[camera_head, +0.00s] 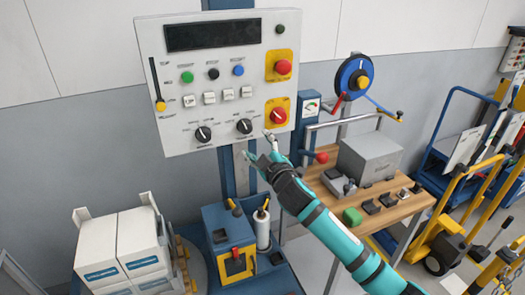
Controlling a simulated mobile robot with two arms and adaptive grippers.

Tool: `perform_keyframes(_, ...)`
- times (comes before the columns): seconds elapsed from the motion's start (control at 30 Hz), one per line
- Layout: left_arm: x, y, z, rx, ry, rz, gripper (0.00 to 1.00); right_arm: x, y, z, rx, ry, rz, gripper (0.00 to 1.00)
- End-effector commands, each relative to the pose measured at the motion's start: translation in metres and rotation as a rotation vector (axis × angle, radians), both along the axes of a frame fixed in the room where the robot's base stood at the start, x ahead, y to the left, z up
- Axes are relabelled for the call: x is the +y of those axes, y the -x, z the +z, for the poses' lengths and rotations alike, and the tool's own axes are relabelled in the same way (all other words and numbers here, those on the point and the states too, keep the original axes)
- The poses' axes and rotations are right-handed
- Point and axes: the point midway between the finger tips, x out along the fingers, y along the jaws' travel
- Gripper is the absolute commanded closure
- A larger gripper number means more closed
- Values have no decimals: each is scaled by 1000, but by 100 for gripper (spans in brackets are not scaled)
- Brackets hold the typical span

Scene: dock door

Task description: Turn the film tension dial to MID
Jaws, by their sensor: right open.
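A pale control panel (157,81) stands upright on a blue post. Two black dials sit low on it, a left dial (203,133) and a right dial (244,126), each with a white pointer mark. Their labels are too small to read, so I cannot tell which is the film tension dial or where MID lies. My right gripper (260,146) is open and empty, just below and right of the right dial, by the panel's lower right corner. It appears apart from both dials. My left gripper is not in view.
A slider (160,106) is at the panel's left. A wooden bench (400,205) with a grey box (370,158) stands right. White cartons (115,245) are lower left.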

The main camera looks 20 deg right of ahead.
Motion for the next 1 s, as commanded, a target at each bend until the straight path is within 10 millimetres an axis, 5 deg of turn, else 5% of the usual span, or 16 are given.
perform_keyframes(0.23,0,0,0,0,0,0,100,-1,23,0,0,0,0,37)
perform_keyframes(0.77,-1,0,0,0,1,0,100,-2,23,-7,12,-4,-3,37)
perform_keyframes(0.87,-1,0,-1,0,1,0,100,-6,21,-38,65,-21,-13,37)
perform_keyframes(1.0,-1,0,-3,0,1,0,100,-18,26,-127,213,-72,-42,37)
